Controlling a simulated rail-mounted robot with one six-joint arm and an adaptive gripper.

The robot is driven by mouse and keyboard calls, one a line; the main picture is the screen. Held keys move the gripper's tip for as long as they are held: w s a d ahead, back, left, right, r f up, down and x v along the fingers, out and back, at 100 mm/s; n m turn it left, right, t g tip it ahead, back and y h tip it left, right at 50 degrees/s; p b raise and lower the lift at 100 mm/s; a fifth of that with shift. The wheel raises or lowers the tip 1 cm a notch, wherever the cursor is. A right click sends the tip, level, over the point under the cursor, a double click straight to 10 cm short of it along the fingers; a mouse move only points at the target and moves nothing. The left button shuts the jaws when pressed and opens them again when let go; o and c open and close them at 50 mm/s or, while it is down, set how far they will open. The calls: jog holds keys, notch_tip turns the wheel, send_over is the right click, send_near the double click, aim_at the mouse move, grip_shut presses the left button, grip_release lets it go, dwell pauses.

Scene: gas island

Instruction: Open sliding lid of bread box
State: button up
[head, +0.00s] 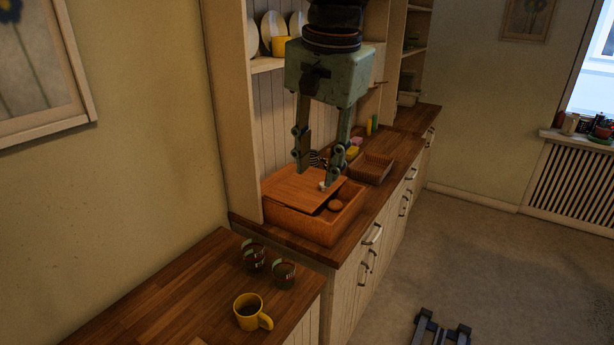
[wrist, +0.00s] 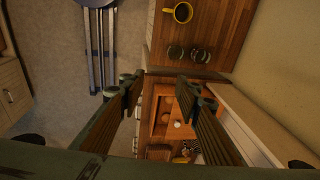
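The bread box (head: 318,227) is a wooden box on the counter in the head view. Its flat wooden lid (head: 299,187) has a small white knob (head: 322,186) and covers the left and back part. The right side is uncovered, and a round brown bread roll (head: 335,205) shows inside. In the wrist view the bread box (wrist: 157,131) lies between the fingers, with the white knob (wrist: 177,124) near its middle. My gripper (head: 317,170) points down above the lid, its fingers wide apart. Nothing shows between them; whether a fingertip touches the lid is unclear.
A wicker basket (head: 371,168) stands just behind the box. On the nearer, lower counter are two glasses (head: 254,255) and a yellow mug (head: 250,312). A wooden shelf upright (head: 235,115) rises at the left of the box.

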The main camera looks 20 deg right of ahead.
jog(key=w+d+m+p, duration=0.4)
jog(key=w+m, duration=0.1)
jog(key=w, duration=0.6)
jog(key=m+g+p, duration=0.2)
jog(key=m+p, duration=1)
jog(key=m, duration=0.1)
send_over(323, 183)
notch_tip(323, 183, down, 12)
jog(key=shift+s+f, duration=0.1)
jog(key=shift+f+p, duration=1.1)
jog(key=shift+f, duration=5.65)
jog(key=shift+c, duration=0.2)
